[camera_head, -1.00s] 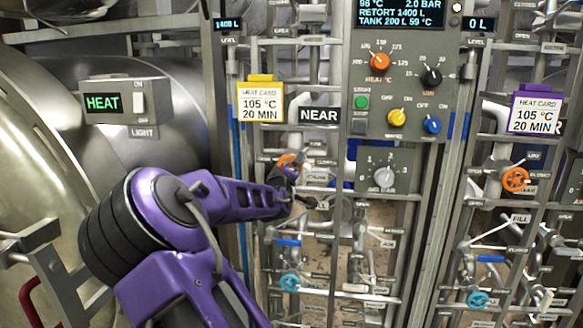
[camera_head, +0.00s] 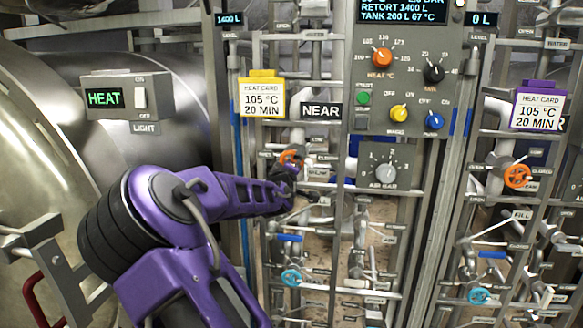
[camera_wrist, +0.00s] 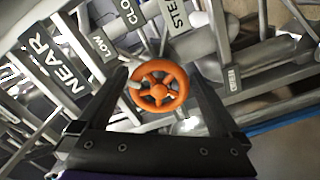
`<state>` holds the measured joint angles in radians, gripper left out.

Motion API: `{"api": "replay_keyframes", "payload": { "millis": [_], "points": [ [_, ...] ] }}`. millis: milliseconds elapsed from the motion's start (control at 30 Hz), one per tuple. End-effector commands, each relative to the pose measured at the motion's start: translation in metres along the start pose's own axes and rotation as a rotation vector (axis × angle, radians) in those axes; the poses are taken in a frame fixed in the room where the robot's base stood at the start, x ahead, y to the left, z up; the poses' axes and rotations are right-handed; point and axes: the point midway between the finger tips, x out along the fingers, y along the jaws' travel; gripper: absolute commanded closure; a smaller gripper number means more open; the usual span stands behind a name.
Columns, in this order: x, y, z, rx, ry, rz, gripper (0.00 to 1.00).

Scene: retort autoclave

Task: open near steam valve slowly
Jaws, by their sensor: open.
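The near steam valve is an orange spoked handwheel (camera_wrist: 159,87) in the wrist view, with a plate reading "STE" partly cut off above it. In the head view the orange wheel (camera_head: 291,160) shows below the NEAR sign, partly hidden by my arm. My gripper (camera_wrist: 160,78) is open, with one black finger on each side of the wheel. I cannot tell the depth between the fingertips and the wheel. In the head view my gripper (camera_head: 297,184) is small and dark, close to the wheel.
The NEAR sign (camera_head: 321,111) and a yellow heat card (camera_head: 262,98) are above the valve. A control panel (camera_head: 410,75) with knobs stands to the right. A blue handwheel (camera_head: 291,278) is below, and another orange wheel (camera_head: 517,176) is at the right. Pipes and rails crowd around the valve.

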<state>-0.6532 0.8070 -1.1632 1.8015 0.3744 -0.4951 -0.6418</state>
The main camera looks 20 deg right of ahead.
Motion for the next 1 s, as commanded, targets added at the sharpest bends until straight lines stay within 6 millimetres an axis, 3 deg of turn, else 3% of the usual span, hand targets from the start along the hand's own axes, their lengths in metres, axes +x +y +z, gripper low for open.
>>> {"api": "replay_keyframes", "payload": {
  "millis": [167,800,1000],
  "points": [
    [-0.014,0.0,-0.001,0.002,0.002,0.0,0.0],
    [-0.129,0.0,-0.002,-0.001,0.003,-0.003,0.0],
    [-0.157,0.0,-0.002,-0.002,0.001,-0.002,0.0]
  ]
}}
